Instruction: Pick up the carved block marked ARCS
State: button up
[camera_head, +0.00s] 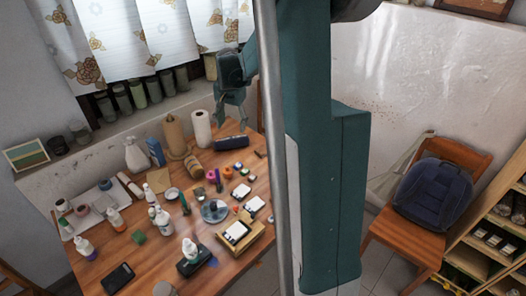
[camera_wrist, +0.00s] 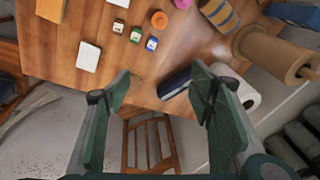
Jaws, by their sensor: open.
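My gripper (camera_head: 232,112) is open and empty above the far right corner of the table; its spread fingers also show in the wrist view (camera_wrist: 158,85). No ARCS marking is readable in either view, so I cannot tell which thing is the carved block. Three small block-like pieces with pale faces stand on the wood in the wrist view: a red-and-white one (camera_wrist: 118,26), a green one (camera_wrist: 136,34) and a blue one (camera_wrist: 152,43). They stand apart from the fingers. In the head view such small pieces (camera_head: 244,171) lie right of the table's middle.
A dark blue roll (camera_head: 231,142) lies near the table's far edge, close to a paper roll (camera_head: 201,128). Bottles, a round dish (camera_head: 214,211) and a wooden tray (camera_head: 240,246) crowd the table. A wooden chair (camera_wrist: 150,145) stands beyond the table edge.

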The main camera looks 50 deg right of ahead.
jog(key=w+d+f+m+g, duration=0.1)
jog(key=w+d+f+m, duration=0.15)
jog(key=d+f, duration=0.7)
jog(key=m+y, duration=0.1)
jog(key=m, duration=0.2)
send_over(264, 149)
jog(key=shift+g, duration=0.4)
jog(key=f, duration=0.8)
jog(key=shift+d+f, duration=0.2)
jog(key=shift+f, duration=1.3)
jog(key=shift+a+f+b, duration=0.1)
jog(key=shift+f+b, duration=0.3)
jog(key=shift+f, duration=2.2)
